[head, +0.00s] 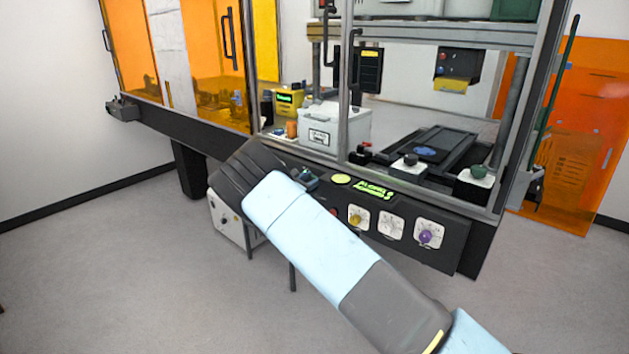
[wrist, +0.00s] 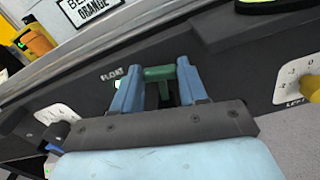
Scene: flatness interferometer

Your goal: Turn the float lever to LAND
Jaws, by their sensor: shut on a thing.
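The float lever (wrist: 158,73) is a green handle on the dark front panel, just right of the printed word FLOAT in the wrist view. My gripper (wrist: 160,82) has its blue fingers on either side of the lever and is shut on it. The lever's green bar shows between the fingertips; its lower part is hidden by the gripper. No LAND marking is readable. In the head view my gripper (head: 306,179) is at the panel's front, left of a lit oval, and my arm hides much of the panel there.
Right of the gripper are a green lit display (head: 374,190) and dials with a yellow knob (head: 356,219) and a purple knob (head: 425,236). A white labelled box (head: 336,126) stands on the bench behind the panel. A frame post (head: 345,80) rises nearby. The floor in front is clear.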

